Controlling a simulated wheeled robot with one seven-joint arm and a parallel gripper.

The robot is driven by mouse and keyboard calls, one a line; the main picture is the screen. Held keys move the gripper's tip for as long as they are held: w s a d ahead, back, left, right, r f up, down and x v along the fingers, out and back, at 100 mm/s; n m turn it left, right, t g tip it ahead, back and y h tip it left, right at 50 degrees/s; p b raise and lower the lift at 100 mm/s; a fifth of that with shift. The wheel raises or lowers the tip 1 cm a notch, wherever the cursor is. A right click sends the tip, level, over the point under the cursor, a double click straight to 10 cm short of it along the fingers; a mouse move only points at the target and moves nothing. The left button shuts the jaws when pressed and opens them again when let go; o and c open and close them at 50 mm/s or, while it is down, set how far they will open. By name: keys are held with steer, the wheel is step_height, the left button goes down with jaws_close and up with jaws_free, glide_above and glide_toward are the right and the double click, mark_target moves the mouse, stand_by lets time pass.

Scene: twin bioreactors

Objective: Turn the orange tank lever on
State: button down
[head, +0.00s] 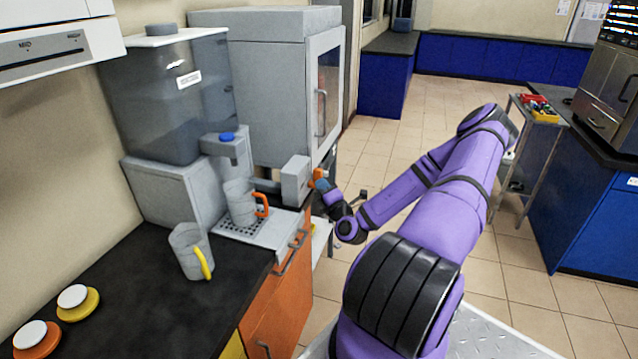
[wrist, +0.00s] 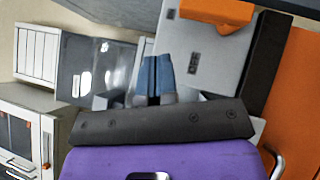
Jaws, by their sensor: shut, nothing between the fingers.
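The orange lever (head: 317,177) shows as a small orange piece on the right face of a grey box (head: 296,181), beside the drip tray. In the wrist view an orange piece (wrist: 215,11), apparently the same lever, lies at the top edge on a grey panel (wrist: 205,55). My gripper (head: 322,186) is right beside the lever in the head view. Its blue fingers (wrist: 156,75) are together with nothing between them. I cannot tell whether they touch the lever. The dark grey tank (head: 172,100) stands at the left, with a blue-topped tap.
An orange-handled clear mug (head: 240,202) stands on the drip tray (head: 262,237). A yellow-handled mug (head: 189,252) is on the black counter (head: 150,300), with yellow (head: 78,301) and orange (head: 37,339) round pieces. An orange cabinet front (head: 277,300) is below.

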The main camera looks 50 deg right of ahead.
steer(key=s+a, duration=0.3)
steer(key=s, duration=0.4)
steer(key=shift+r, duration=0.1)
stand_by(0.5)
steer(key=a+r+n+g+y, duration=0.85)
steer(key=a+n+y, duration=0.35)
steer(key=n, duration=0.5)
steer(key=a+r+n+g+y, duration=0.9)
steer(key=a+n, duration=0.5)
steer(key=n, duration=0.4)
steer(key=s+a+r+n+t+h, duration=0.3)
steer(key=s+r+n+h, duration=1)
steer(key=r+n, duration=0.5)
steer(key=shift+s+a+r+n+h, duration=0.25)
steer(key=shift+s+n+h, duration=0.15)
steer(key=shift+s+n, duration=0.6)
